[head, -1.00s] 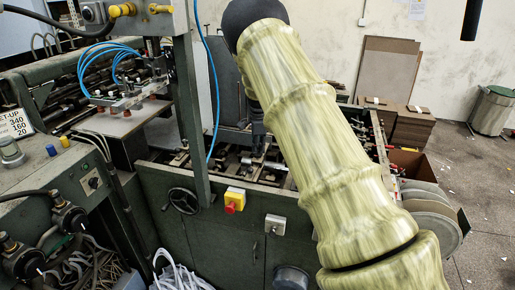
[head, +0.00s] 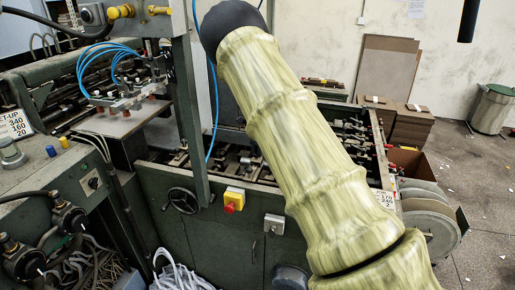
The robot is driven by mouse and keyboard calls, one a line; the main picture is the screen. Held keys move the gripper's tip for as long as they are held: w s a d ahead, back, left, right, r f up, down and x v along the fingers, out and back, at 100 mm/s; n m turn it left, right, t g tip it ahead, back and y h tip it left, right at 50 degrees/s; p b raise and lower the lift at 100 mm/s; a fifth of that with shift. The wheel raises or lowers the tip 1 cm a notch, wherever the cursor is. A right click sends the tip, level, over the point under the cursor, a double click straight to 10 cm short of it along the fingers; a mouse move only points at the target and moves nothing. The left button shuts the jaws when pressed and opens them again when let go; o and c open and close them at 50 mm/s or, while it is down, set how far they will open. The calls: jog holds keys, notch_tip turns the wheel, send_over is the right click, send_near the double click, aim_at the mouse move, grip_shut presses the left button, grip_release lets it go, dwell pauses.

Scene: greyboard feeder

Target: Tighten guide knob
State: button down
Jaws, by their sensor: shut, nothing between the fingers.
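My arm, in a pale green streaked cover, rises across the middle of the head view to a dark joint at the top. My gripper is hidden behind the arm. The guide knob cannot be picked out with certainty. The feeder bed (head: 225,165), with its rails and small metal fittings, lies partly behind my arm. Several small red-tipped fittings (head: 388,146) show at the bed's right side, clear of the arm.
A green post (head: 188,120) and blue hoses (head: 95,62) stand left of my arm. The green front panel carries a handwheel (head: 183,201) and a red button on a yellow box (head: 233,200). Stacked boards (head: 403,125) stand behind at right, near open floor (head: 485,200).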

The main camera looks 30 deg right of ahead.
jog(key=shift+s+a+f, duration=0.15)
jog(key=shift+s+f, duration=0.1)
jog(key=shift+f, duration=0.2)
jog(key=shift+s+a+f, duration=0.15)
jog(key=shift+s+f, duration=0.1)
jog(key=shift+f, duration=0.2)
jog(key=c, duration=1.2)
grip_release()
jog(key=shift+a+r, duration=0.15)
jog(key=shift+r, duration=0.05)
jog(key=shift+o, duration=1.1)
jog(key=shift+w+d+f, duration=0.35)
jog(key=shift+w+d, duration=0.05)
jog(key=shift+d, duration=0.1)
jog(key=shift+d+r, duration=0.1)
jog(key=shift+a+r, duration=0.25)
jog(key=shift+r, duration=0.85)
notch_tip(320, 180, up, 10)
jog(key=shift+d, duration=0.3)
jog(key=shift+s+f, duration=0.1)
